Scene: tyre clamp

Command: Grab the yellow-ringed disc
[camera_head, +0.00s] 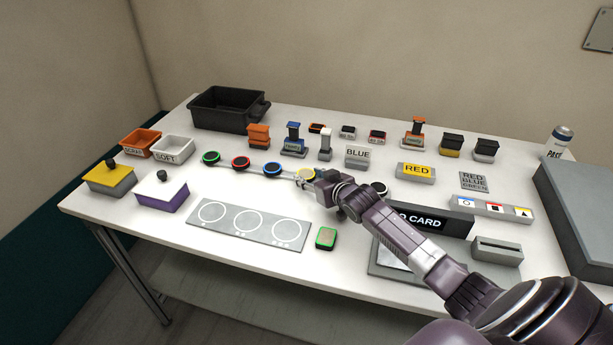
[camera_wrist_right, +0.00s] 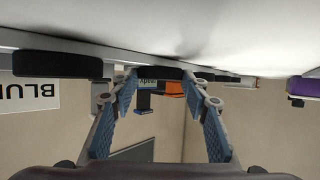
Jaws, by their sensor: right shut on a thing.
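The yellow-ringed disc (camera_head: 304,174) is on the far side of my right gripper (camera_head: 314,181) in the head view, in line with the other ringed discs, and partly hidden by the gripper. In the right wrist view, which looks upside down, the fingers of my right gripper (camera_wrist_right: 158,80) close on the edge of a dark disc (camera_wrist_right: 158,73). The disc still appears level with the row, and I cannot tell whether it is lifted. My left gripper is not in view.
Green (camera_head: 211,158), red (camera_head: 241,162) and blue (camera_head: 272,169) ringed discs stand to the left on a thin bar. A pale-ringed disc (camera_head: 378,188) is to the right. A grey plate with circles (camera_head: 247,224) lies in front.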

